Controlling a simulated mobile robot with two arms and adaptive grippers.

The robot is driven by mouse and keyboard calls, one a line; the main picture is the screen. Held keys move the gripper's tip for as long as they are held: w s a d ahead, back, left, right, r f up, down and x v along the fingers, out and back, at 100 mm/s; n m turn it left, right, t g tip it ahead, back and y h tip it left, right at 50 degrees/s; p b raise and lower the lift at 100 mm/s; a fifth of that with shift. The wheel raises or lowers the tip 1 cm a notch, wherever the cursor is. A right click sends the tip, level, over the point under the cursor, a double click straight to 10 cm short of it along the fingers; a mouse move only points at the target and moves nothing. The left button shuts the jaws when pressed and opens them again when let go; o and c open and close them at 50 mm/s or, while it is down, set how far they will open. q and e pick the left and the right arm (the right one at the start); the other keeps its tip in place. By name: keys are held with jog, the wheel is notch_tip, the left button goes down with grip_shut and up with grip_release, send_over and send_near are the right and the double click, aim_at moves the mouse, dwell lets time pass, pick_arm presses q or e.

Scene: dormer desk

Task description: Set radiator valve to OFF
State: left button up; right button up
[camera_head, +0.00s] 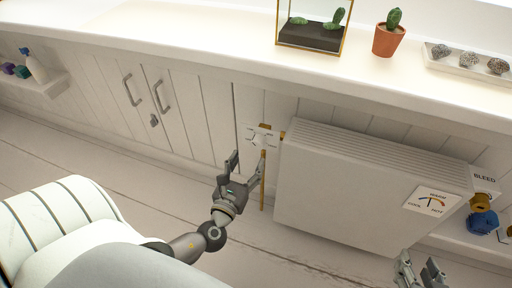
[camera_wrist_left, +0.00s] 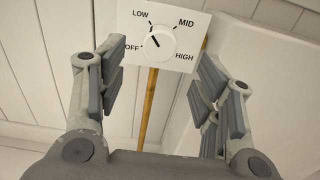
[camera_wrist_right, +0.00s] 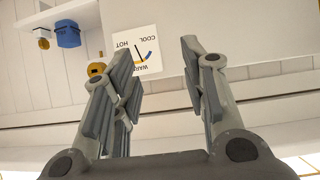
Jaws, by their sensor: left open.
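The radiator valve is a round white knob (camera_wrist_left: 159,43) on a white plate (camera_wrist_left: 182,22) marked OFF, LOW, MID and HIGH. Its dark pointer mark slants to the upper left, roughly towards LOW. In the head view the knob (camera_head: 259,140) is beside the radiator's left end, above a vertical copper pipe (camera_head: 263,182). My left gripper (camera_head: 247,165) is open, just below and in front of the valve, its fingers apart on either side in the wrist view; no contact shows. My right gripper (camera_head: 419,272) is open and empty, low in front of the radiator's right part.
The white radiator (camera_head: 355,185) carries a WARM/COOL/HOT gauge card (camera_head: 432,200). A brass knob (camera_head: 480,202) and a blue item (camera_head: 483,222) are at its right. Cabinet doors (camera_head: 145,105) are left. A terrarium (camera_head: 312,30), potted cactus (camera_head: 390,35) and stone tray (camera_head: 465,62) stand on the ledge above.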

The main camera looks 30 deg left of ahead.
aim_at(256, 146)
pick_arm(q)
jog(key=x, duration=0.6)
jog(key=shift+a, duration=0.1)
jog(key=shift+x, duration=0.9)
pick_arm(e)
jog(key=shift+w+a+r+t, duration=0.2)
jog(key=shift+w+r+t, duration=0.3)
pick_arm(q)
jog(key=c, duration=1)
jog(key=shift+f, duration=0.1)
